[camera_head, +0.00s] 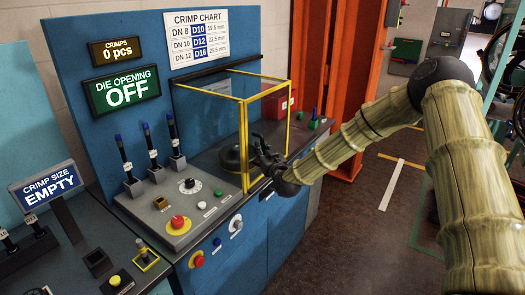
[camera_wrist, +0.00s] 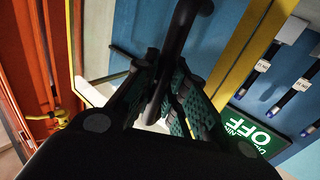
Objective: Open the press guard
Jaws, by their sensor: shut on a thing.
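The press guard (camera_head: 243,125) is a clear-panelled box with yellow edges, standing around the dark round press die (camera_head: 232,157) on the blue machine. It looks closed. My gripper (camera_head: 262,155) is at the guard's right side, near the front yellow post. In the wrist view, my gripper (camera_wrist: 168,85) has its green-padded fingers shut on a black bar-like handle (camera_wrist: 183,28). A yellow guard edge (camera_wrist: 245,35) runs just right of it. The fingers partly hide the handle.
Levers (camera_head: 161,150), a dial and a red stop button (camera_head: 178,222) sit left of the guard. A green sign (camera_head: 122,90) reads "DIE OPENING OFF". A red box (camera_head: 280,103) and orange post (camera_head: 345,80) stand behind. The floor (camera_head: 345,230) in front is open.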

